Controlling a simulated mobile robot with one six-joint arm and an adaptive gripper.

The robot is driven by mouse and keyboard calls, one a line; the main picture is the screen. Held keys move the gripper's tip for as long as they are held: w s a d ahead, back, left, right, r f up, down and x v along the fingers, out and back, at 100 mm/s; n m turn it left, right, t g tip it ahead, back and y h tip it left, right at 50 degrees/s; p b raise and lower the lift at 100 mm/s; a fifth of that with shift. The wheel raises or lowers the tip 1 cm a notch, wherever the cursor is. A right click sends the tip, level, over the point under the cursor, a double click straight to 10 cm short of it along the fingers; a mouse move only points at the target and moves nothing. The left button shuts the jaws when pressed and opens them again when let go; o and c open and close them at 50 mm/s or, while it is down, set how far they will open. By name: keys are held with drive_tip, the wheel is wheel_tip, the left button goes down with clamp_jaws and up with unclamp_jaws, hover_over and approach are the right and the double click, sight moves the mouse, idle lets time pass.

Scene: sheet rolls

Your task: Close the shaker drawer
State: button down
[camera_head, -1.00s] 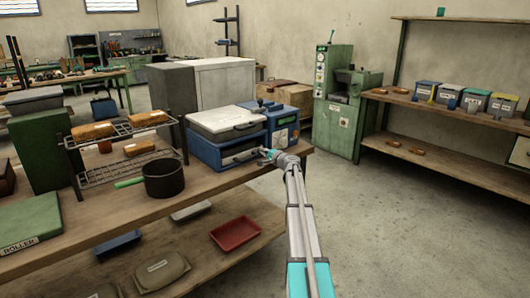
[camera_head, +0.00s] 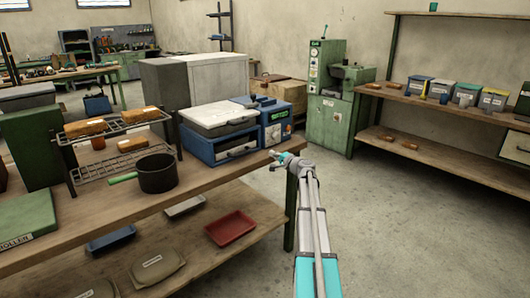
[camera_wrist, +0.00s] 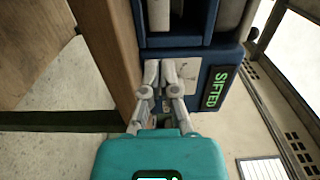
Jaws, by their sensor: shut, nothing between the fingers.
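The shaker is a blue machine with a white lid (camera_head: 220,115) on the wooden bench. My gripper (camera_head: 272,154) is shut and empty, off the bench's front right corner, in front of the machine and apart from the drawer front. In the wrist view my gripper (camera_wrist: 160,66) overlaps the machine's blue front; the exact gap cannot be told.
A black pan (camera_head: 157,173) with a green handle and a wire rack (camera_head: 100,150) with brown blocks stand left of the shaker. A red tray (camera_head: 231,228) lies on the lower shelf. The floor (camera_head: 400,220) right of the bench is clear.

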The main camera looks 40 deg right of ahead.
drive_tip(key=shift+s+d, duration=0.1)
drive_tip(key=shift+s, duration=1.15)
